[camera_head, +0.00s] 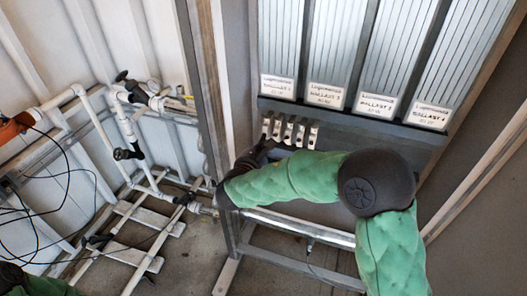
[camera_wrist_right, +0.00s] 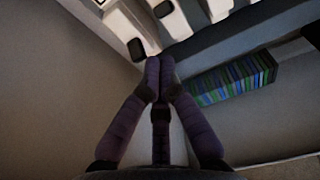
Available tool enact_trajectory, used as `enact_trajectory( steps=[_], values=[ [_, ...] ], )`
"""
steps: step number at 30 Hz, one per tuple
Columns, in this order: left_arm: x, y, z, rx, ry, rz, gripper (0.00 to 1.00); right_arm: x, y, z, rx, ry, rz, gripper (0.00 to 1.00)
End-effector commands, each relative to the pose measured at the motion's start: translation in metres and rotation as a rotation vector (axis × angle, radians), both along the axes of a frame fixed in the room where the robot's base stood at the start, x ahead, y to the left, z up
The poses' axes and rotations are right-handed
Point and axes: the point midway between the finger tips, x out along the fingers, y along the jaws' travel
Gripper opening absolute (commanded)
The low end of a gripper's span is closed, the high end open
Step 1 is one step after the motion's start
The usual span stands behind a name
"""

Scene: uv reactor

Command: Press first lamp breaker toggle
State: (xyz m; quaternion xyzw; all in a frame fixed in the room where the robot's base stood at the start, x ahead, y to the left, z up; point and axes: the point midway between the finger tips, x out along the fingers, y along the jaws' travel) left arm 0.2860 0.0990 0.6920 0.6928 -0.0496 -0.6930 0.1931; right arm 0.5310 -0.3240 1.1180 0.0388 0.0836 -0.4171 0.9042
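A row of several pale lamp breakers (camera_head: 289,131) sits on the grey panel below the ballasts in the head view. The leftmost breaker (camera_head: 267,123) is just above my right gripper, which is dark and partly hidden by my green forearm there. In the right wrist view my right gripper (camera_wrist_right: 159,73) has its fingertips together with nothing between them. The tips are right by a white breaker with a dark toggle (camera_wrist_right: 137,48); I cannot tell whether they touch it. Another dark toggle (camera_wrist_right: 163,9) shows farther up.
Several ribbed ballasts (camera_head: 335,45) hang above the breakers. A metal post (camera_head: 211,90) stands left of the row. White pipes with valves (camera_head: 130,120) and loose cables fill the left side. A block of blue and green strips (camera_wrist_right: 232,80) shows in the right wrist view.

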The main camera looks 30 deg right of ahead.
Motion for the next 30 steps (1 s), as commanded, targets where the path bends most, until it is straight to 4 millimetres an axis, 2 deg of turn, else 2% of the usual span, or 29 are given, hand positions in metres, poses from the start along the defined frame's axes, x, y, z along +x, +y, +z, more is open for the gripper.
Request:
enact_trajectory(
  steps=[14, 30],
  values=[
    [0.0, 0.0, 0.0, 0.0, 0.0, 0.0, 0.39, -0.002, 0.002, 0.004, 0.001, 0.001, 0.0, 0.0],
    [0.0, 0.0, 0.019, 0.0, 0.0, 0.0, 0.39, -0.003, 0.004, 0.008, 0.051, 0.045, 0.0, 0.0]
  ],
)
